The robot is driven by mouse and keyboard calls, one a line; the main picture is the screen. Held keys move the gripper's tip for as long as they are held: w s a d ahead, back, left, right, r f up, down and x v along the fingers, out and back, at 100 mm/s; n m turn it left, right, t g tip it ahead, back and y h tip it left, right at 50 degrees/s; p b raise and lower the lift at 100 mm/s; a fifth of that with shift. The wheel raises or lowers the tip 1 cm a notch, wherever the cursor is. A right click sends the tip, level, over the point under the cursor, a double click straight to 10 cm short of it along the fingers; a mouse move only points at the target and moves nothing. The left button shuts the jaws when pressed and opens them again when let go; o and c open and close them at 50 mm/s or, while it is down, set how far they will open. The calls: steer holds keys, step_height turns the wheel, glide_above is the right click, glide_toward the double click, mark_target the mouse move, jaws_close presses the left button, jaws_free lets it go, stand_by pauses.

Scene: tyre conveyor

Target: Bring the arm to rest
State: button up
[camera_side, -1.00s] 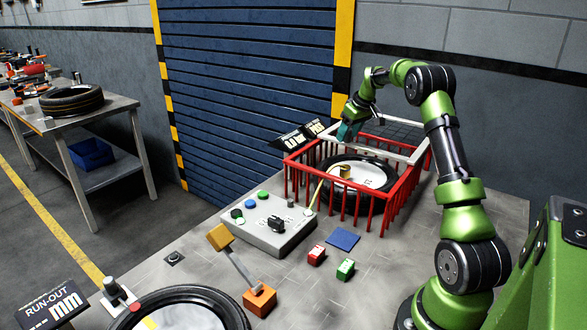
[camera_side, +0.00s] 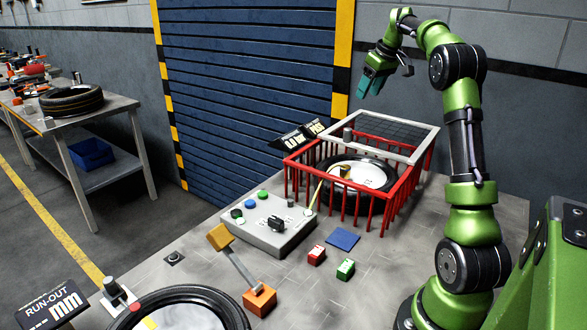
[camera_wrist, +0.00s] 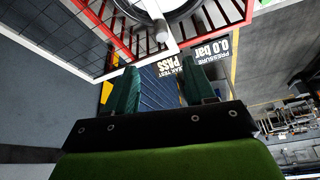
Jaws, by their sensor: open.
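My gripper (camera_side: 370,88) is raised in the air above and behind the red cage (camera_side: 305,180), clear of everything. In the wrist view its two teal fingers (camera_wrist: 156,92) stand apart with nothing between them. The red cage has a mesh lid (camera_side: 392,137) with a pale frame, standing raised at its back right. A tyre on a white-centred wheel (camera_side: 368,176) lies inside the cage, with a yellow hose (camera_side: 318,188) running to it.
A grey control box (camera_side: 270,235) with coloured buttons stands before the cage. Red (camera_side: 316,255) and green (camera_side: 345,269) blocks, a blue pad (camera_side: 343,239) and an orange-based lever (camera_side: 260,300) are on the table. Display signs (camera_side: 300,135) stand behind the cage.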

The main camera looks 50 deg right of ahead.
stand_by(0.3)
steer(key=s+a+f+m+t, duration=0.1)
steer(key=a+f+m, duration=0.1)
steer(key=a, duration=1)
steer(key=s+a+f+m, duration=0.1)
steer(key=a+f+m, duration=0.15)
steer(key=a, duration=0.95)
steer(key=s+a+f+n+t+y, duration=0.1)
steer(key=s+a, duration=0.4)
steer(key=a, duration=0.4)
steer(key=s+a+f+n+t+y, duration=0.1)
steer(key=s+a+n+y, duration=0.1)
steer(key=s+a, duration=0.4)
steer(key=a, duration=0.4)
